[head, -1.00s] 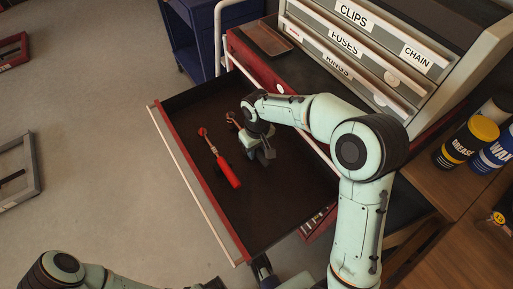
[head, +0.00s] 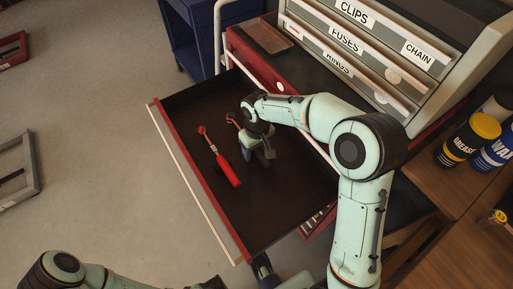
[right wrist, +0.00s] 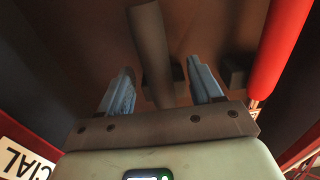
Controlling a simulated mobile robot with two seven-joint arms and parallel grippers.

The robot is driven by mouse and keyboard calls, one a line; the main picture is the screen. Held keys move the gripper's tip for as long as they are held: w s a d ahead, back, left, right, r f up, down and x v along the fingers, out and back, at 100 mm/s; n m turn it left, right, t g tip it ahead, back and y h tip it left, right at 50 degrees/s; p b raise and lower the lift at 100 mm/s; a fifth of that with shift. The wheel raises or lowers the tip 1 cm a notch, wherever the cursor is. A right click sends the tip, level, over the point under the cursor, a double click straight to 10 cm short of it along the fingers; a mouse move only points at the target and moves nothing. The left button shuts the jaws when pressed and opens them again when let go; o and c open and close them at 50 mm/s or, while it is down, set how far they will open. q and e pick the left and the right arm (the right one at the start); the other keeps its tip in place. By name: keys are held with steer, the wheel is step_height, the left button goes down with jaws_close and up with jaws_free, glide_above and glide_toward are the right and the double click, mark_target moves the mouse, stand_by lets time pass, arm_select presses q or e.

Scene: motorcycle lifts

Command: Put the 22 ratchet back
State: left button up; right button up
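A ratchet with a red handle (head: 228,171) lies in the open drawer, its head toward the drawer's far left. A second ratchet (head: 232,119) lies to its right, with its small orange-brown head showing and the rest hidden by my right gripper. No size mark is readable on either. My right gripper (head: 258,155) is low over the drawer. In the right wrist view, its two fingers (right wrist: 161,88) stand apart, with a dark grey-brown bar (right wrist: 151,45) between them and gaps beside it. The red handle (right wrist: 281,45) is right of the fingers. My left gripper cannot be made out clearly at the bottom edge.
The drawer (head: 202,187) has a dark floor and red walls. A labelled cabinet (head: 400,62) stands on the chest beyond it, with a shallow brown tray (head: 264,36) to its left. Grease (head: 470,140) and wax (head: 495,150) tins stand at right.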

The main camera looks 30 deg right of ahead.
step_height(320, 180, up, 13)
steer(key=p, duration=0.2)
steer(key=shift+s+r, duration=0.15)
steer(key=shift+r, duration=0.05)
stand_by(0.6)
